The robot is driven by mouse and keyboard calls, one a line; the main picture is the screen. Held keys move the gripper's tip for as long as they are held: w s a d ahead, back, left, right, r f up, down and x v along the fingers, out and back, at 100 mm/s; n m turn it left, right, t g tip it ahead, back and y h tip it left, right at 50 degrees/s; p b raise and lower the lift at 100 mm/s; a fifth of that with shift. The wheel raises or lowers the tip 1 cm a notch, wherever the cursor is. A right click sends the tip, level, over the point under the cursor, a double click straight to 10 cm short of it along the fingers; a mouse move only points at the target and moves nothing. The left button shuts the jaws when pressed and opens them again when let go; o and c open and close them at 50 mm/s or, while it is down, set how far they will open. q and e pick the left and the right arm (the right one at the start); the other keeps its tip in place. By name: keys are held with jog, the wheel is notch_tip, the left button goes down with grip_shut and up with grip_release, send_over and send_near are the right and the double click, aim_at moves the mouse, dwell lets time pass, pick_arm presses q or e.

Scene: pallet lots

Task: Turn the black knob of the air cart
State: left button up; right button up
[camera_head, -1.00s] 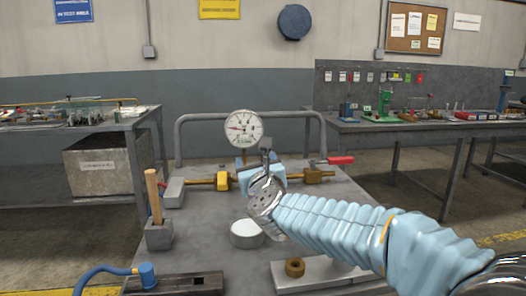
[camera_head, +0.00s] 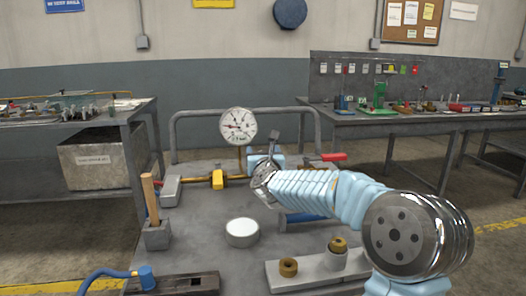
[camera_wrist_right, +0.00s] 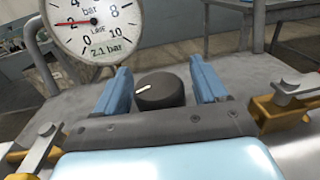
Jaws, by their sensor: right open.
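The black knob (camera_wrist_right: 160,97) shows in the right wrist view, a short round cap with a white line lying nearly sideways on it. My right gripper (camera_wrist_right: 159,72) is open, with one blue finger on each side of the knob. Gaps show between the knob and both fingers. The round gauge (camera_wrist_right: 93,22) beside it reads 2.1 bar in the wrist view. The gauge also shows in the head view (camera_head: 238,125), on the air cart (camera_head: 200,240). There, my right wrist (camera_head: 264,178) hides the knob. My left gripper is out of view.
A yellow valve (camera_head: 217,180) sits on the pipe left of my wrist, and a red handle (camera_head: 333,157) to its right. A white round cup (camera_head: 242,232), a block with a wooden handle (camera_head: 150,205) and brass fittings (camera_head: 288,267) stand on the cart top.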

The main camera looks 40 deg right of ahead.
jog(key=c, duration=1)
jog(key=shift+o, duration=0.2)
jog(key=shift+f+m+g+h+b, duration=0.15)
jog(key=shift+m+g+h+b, duration=0.65)
jog(key=shift+h+b, duration=0.25)
jog(key=shift+s+d+m+g+h+b, duration=0.15)
jog(key=shift+m+g+h+b, duration=0.4)
jog(key=shift+m+g+h, duration=0.4)
jog(key=shift+s+d+m+g+h, duration=0.1)
jog(key=shift+m+g+h, duration=0.3)
jog(key=shift+g, duration=0.15)
jog(key=shift+r, duration=0.2)
jog(key=o, duration=1)
jog(key=shift+c, duration=0.2)
